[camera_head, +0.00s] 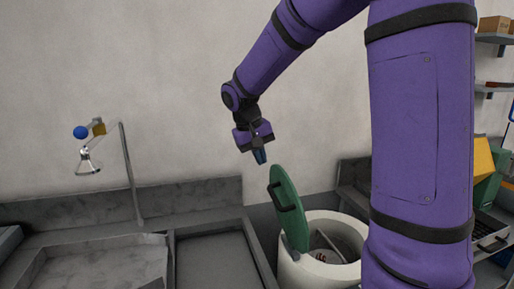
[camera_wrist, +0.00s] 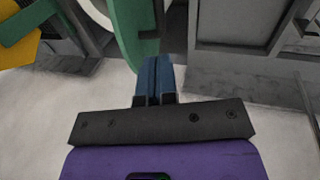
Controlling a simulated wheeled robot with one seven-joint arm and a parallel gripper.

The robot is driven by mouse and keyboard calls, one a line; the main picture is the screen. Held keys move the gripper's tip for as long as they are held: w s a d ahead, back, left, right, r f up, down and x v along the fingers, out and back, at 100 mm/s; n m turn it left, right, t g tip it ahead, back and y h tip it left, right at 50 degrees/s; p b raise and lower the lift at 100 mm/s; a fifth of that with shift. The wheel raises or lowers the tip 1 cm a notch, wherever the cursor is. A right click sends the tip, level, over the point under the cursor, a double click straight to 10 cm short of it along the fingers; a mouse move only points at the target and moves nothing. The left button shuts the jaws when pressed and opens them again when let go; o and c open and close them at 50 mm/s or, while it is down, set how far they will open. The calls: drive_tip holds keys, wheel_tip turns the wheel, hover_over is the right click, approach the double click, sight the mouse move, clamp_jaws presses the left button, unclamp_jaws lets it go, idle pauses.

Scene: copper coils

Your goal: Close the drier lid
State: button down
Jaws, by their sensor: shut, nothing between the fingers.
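The drier (camera_head: 318,272) is a white round tub at the lower middle of the head view, with its mouth open. My gripper (camera_head: 260,157) is shut and empty, above and just left of the lid's top edge. In the wrist view, the blue fingers (camera_wrist: 154,62) are together, and the green lid (camera_wrist: 135,30) lies just beyond their tips. I cannot tell whether they touch it.
A grey sink counter (camera_head: 90,265) with a tall tap post (camera_head: 131,175) stands left of the drier. A grey wall is behind. Yellow (camera_head: 483,160) and green bins stand at the right, with shelves above them.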

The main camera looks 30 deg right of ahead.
sight(278, 171)
drive_tip(key=d+f, duration=0.2)
drive_tip(key=f, duration=0.1)
drive_tip(key=s+d+f, duration=0.1)
drive_tip(key=d+f, duration=0.1)
drive_tip(key=shift+s+d+f, duration=0.1)
drive_tip(key=shift+d+f, duration=0.1)
drive_tip(key=shift+d, duration=0.45)
drive_tip(key=shift+d, duration=0.1)
